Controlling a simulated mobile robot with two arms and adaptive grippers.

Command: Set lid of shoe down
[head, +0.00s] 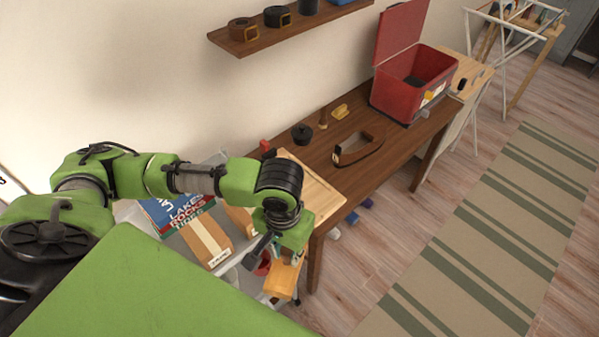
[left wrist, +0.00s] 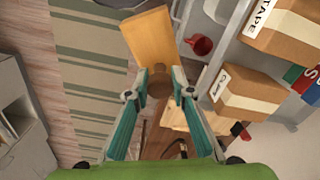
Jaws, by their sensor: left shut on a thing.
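My left gripper (head: 272,250) is at the front end of the desk, in front of the grey shelf unit. In the left wrist view, its two teal fingers (left wrist: 160,80) close on a yellow-orange wooden piece, which I take for the lid (left wrist: 149,38). The lid also shows in the head view (head: 283,277), below the gripper and beside the desk's near end. It looks held clear of the desk top. Its far side and underside are hidden. I cannot pick out a shoe with certainty. My right gripper does not show.
The brown desk (head: 340,180) carries a pale board (head: 312,185), a dark pot (head: 302,133), a belt-like loop (head: 362,152) and an open red box (head: 410,85). The shelf unit holds labelled cartons (head: 207,240) and a red mug (left wrist: 200,45). A striped rug (head: 480,235) lies right.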

